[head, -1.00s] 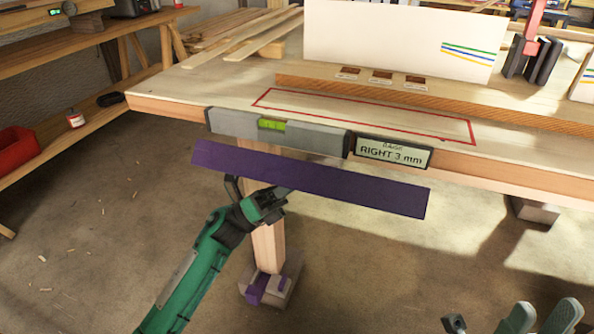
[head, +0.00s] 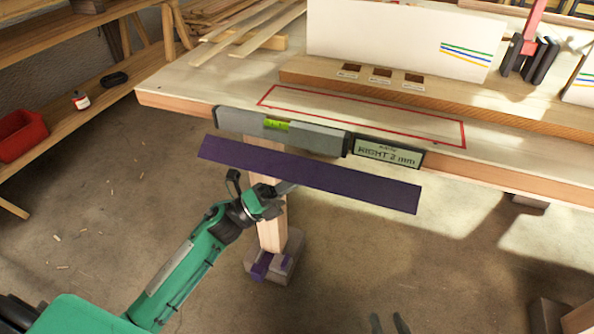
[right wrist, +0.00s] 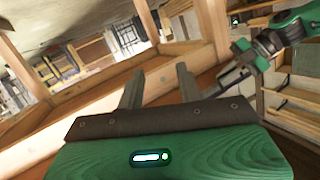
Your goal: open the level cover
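A long grey level (head: 232,122) with a green vial (head: 276,125) lies along the table's front edge. A display (head: 388,152) at its right end reads "RIGHT 2 mm". A flat purple strip (head: 310,175) is in front of and below the level, its right end lower in the picture. My left gripper (head: 275,190) is at the strip's lower edge, partly behind it; I cannot tell whether it grips it. My right gripper (head: 389,323) shows only fingertips at the bottom, apart and empty. Its open fingers also show in the right wrist view (right wrist: 160,88).
The wooden table (head: 190,88) bears a red outlined rectangle (head: 365,117), a white panel (head: 390,40) and loose laths (head: 240,35). A red bin (head: 22,135) stands on a shelf at left. The floor at the front is mostly clear.

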